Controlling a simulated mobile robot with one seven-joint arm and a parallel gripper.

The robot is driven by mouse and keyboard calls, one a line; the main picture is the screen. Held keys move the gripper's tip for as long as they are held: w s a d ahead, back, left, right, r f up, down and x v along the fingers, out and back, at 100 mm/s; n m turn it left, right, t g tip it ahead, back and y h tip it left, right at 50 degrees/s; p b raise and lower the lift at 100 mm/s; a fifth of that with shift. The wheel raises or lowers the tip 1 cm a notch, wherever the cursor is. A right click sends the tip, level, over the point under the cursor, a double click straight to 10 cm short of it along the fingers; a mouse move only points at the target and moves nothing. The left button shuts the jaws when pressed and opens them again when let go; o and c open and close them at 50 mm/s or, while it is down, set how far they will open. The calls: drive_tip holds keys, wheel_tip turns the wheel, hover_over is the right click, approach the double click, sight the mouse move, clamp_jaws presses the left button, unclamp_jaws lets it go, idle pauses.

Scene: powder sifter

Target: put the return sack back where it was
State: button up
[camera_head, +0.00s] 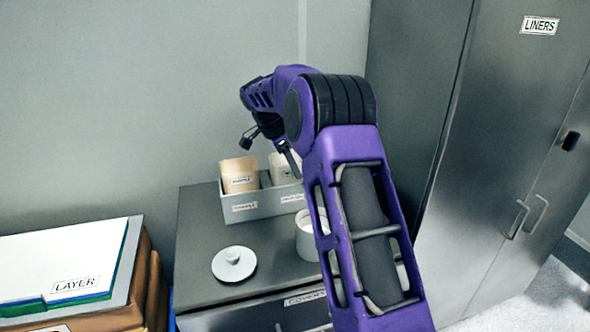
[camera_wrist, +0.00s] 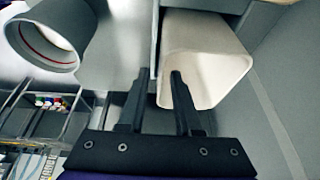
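Two open-topped sacks stand in a grey divided bin (camera_head: 244,211) on the cabinet: a tan one (camera_head: 240,175) at left and a whiter one (camera_head: 284,168) at right. Their small labels are unreadable, so I cannot tell which is the return sack. My gripper (camera_head: 293,165) reaches down at the whiter sack. In the wrist view my gripper (camera_wrist: 160,73) has its fingers apart, near the left wall of a pale sack (camera_wrist: 215,62). One finger overlaps its mouth and the other shows outside it. I see no clear grip; contact cannot be told.
A white round pot (camera_head: 308,238) stands in front of the bin, partly behind my arm. A white knobbed lid (camera_head: 234,264) lies on the cabinet top (camera_head: 197,250). A stack labelled LAYER (camera_head: 65,260) is at left. A tall metal locker labelled LINERS (camera_head: 500,130) stands at right.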

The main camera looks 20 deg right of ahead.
drive_tip(key=p+v, duration=0.1)
drive_tip(key=v, duration=1)
drive_tip(key=shift+a+r, duration=0.1)
drive_tip(key=shift+a, duration=0.05)
